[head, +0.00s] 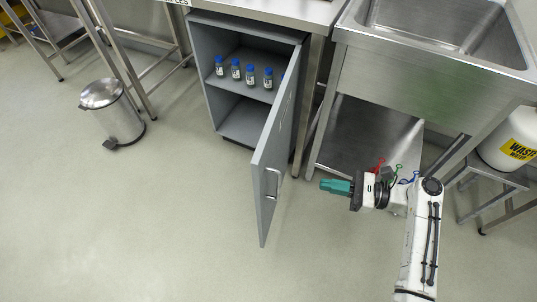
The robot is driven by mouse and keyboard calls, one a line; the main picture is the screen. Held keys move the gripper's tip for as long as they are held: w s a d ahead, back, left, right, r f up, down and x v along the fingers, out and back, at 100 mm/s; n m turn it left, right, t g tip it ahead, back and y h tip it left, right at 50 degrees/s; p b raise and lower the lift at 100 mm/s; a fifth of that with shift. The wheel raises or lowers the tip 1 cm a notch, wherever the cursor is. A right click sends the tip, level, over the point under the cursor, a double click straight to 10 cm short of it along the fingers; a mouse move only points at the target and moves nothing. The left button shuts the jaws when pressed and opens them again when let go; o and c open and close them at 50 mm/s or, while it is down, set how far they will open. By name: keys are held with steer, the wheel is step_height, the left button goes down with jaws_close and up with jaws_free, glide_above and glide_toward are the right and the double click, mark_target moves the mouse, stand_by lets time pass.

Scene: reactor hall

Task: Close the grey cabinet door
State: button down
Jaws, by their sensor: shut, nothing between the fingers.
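The grey cabinet (208,75) stands under the steel counter. Its grey door (270,160) is hinged on the right and stands wide open, swung out toward me. A metal bar handle (272,184) is on the door's face near its free edge. My gripper (325,185), with green fingers, is to the right of the door, pointing left at it. The fingers are shut and empty, with a gap of floor between them and the door. No part of my gripper touches the handle.
Several blue-capped bottles (236,70) stand on the cabinet's shelf. A steel sink unit (430,75) with a lower shelf is right of the cabinet. A white waste container (512,140) is at the right edge. A pedal bin (112,112) stands left. The floor in front is clear.

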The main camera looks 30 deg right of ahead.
steer(key=r, duration=0.1)
steer(key=b, duration=0.2)
glide_toward(268, 165)
steer(key=x, duration=0.6)
steer(key=shift+w+a+f+m+t, duration=0.25)
steer(key=shift+a+m+t, duration=0.05)
steer(key=shift+m+t, duration=0.1)
